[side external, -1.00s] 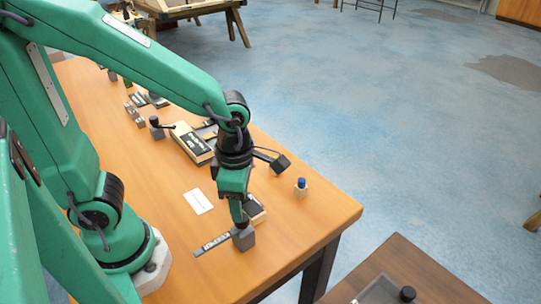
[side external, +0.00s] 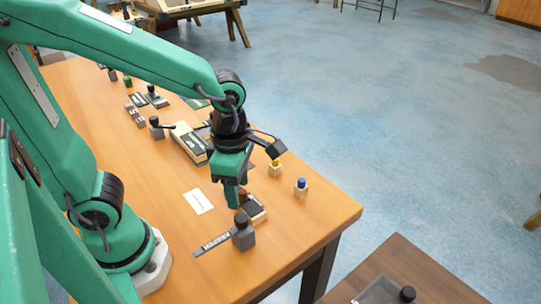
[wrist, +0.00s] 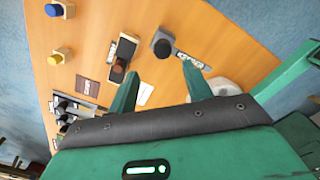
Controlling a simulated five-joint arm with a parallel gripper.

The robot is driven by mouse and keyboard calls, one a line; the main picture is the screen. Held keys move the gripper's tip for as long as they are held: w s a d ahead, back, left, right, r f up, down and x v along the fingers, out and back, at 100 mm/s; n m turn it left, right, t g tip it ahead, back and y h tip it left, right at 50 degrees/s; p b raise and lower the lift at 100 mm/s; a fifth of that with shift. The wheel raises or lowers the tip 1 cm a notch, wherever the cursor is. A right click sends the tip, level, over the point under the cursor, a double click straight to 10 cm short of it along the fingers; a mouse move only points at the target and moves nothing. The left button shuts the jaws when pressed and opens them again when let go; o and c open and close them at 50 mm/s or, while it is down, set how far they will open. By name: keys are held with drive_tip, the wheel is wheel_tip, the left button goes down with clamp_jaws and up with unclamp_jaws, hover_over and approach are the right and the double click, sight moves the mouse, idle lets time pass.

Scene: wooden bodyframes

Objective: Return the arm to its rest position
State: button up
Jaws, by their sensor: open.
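My gripper (side external: 234,198) is green and hangs above the wooden table (side external: 290,244) in the side view. In the wrist view my gripper (wrist: 160,88) has its two fingers spread apart with nothing between them. A dark grey block with a black knob (side external: 243,234) stands on the table just below and to the right of the fingers, apart from them. It also shows in the wrist view (wrist: 163,45), beyond the fingertips. A lettered strip (side external: 211,245) lies beside the block.
A dark tray with a reddish-brown knob (side external: 254,210) lies right behind my gripper. Blue-topped (side external: 301,187) and yellow-topped (side external: 275,168) blocks stand near the right edge. A white card (side external: 198,201) lies to the left. A black-and-cream box (side external: 188,143) is farther back.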

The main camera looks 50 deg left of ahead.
drive_tip(key=a+r+m+t, duration=0.2)
drive_tip(key=a+r+m, duration=0.2)
drive_tip(key=m, duration=0.9)
drive_tip(key=s+a+r+m+t, duration=0.1)
drive_tip(key=a+r+m+t, duration=0.2)
drive_tip(key=m, duration=1)
drive_tip(key=shift+a+r, duration=0.9)
drive_tip(key=shift+a, duration=0.15)
drive_tip(key=shift+s, duration=0.1)
